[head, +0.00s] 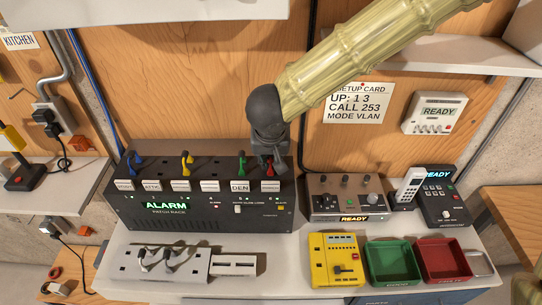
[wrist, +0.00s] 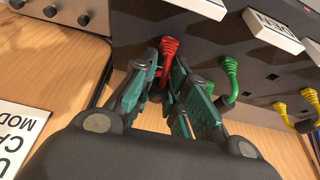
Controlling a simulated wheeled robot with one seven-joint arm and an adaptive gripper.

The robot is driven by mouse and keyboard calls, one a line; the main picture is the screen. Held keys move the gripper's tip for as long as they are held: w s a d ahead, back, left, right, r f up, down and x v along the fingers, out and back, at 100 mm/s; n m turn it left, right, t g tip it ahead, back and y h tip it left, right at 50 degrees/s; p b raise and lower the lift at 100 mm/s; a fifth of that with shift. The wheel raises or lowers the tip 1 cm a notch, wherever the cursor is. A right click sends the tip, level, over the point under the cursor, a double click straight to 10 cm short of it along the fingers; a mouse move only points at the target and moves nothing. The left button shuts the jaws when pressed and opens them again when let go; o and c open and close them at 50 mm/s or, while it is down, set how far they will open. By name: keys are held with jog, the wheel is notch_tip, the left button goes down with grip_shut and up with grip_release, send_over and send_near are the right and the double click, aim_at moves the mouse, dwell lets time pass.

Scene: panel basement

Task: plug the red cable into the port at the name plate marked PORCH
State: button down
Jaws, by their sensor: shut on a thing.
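The patch rack (head: 150,212), labelled ALARM, stands on the bench with a row of name plates along its upper front edge. One plate (head: 240,186) reads DEN; I cannot make out PORCH on any plate. My gripper (head: 268,160) is at the right end of the rack's top and is shut on the red cable (wrist: 168,50). In the wrist view its fingers (wrist: 165,88) are around the ribbed red plug end, which meets the rack's surface; whether it is seated in a port is hidden. The rightmost plate (head: 270,185) is just below the gripper.
A green cable (head: 242,166), a yellow cable (head: 186,163) and a blue cable (head: 136,161) stand along the rack's top. A grey mixer-like box (head: 345,198) is close on the right. A white power strip (head: 140,266) lies in front.

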jog(key=c, duration=0.9)
grip_release()
jog(key=shift+c, duration=0.2)
jog(key=shift+r, duration=0.15)
jog(key=shift+r+p, duration=1.3)
jog(key=shift+p, duration=0.6)
jog(key=shift+r+p, duration=0.6)
jog(key=shift+r, duration=1.75)
jog(key=shift+d, duration=0.1)
